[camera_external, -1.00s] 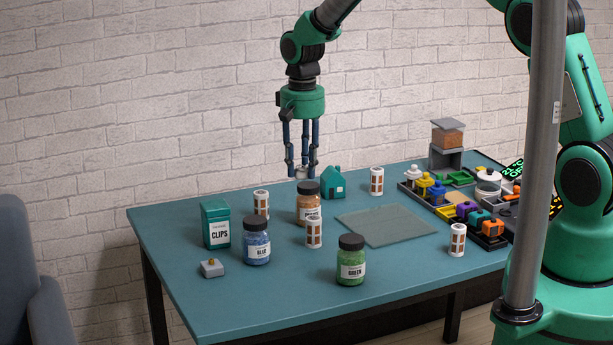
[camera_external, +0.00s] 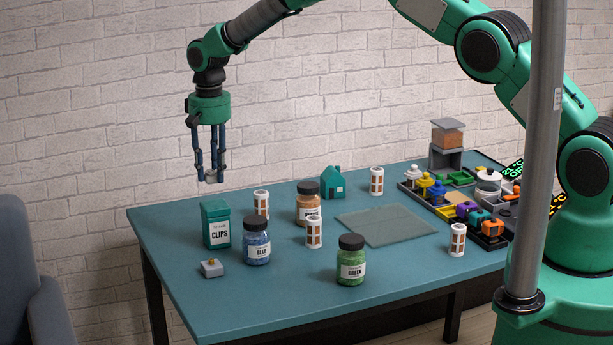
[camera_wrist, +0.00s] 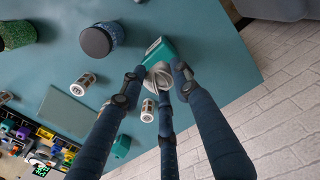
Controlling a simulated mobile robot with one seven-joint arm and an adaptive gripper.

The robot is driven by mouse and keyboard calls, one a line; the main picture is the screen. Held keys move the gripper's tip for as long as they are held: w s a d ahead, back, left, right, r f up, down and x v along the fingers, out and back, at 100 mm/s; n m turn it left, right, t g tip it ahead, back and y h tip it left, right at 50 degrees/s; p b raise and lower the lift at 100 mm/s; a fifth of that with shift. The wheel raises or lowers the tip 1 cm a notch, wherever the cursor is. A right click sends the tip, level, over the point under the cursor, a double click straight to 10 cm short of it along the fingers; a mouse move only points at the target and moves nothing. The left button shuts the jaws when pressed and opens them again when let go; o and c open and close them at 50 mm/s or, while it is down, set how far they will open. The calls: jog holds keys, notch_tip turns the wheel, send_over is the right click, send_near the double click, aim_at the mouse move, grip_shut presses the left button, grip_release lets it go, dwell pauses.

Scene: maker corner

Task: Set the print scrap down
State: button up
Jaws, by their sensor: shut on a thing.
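The print scrap (camera_wrist: 158,77) is a small pale grey-white piece between my fingertips. In the external view the scrap (camera_external: 211,178) shows as a small light bit at the bottom of the fingers. My gripper (camera_external: 210,172) points down and is shut on it, in the air above the table's back-left part, apart from the tabletop. In the wrist view my gripper (camera_wrist: 153,82) has its dark blue fingers around the scrap, and they hide parts of it. The teal table (camera_external: 290,290) lies below.
A teal clips box (camera_external: 216,226) stands below the gripper. Blue (camera_external: 257,248), orange (camera_external: 308,212) and green (camera_external: 351,265) jars, several white-and-brown cylinders, a grey block (camera_external: 211,268) and a teal house (camera_external: 333,184) stand around. A flat grey-green mat (camera_external: 386,226) is bare.

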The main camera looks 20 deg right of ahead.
jog(key=p, duration=0.1)
send_over(176, 251)
notch_tip(176, 251, down, 2)
jog(key=shift+n, duration=0.3)
notch_tip(176, 251, down, 5)
jog(key=shift+f, duration=0.15)
jog(key=shift+f, duration=3.1)
jog(key=shift+f, duration=0.1)
jog(key=shift+f, duration=1.75)
jog(key=shift+f, duration=0.1)
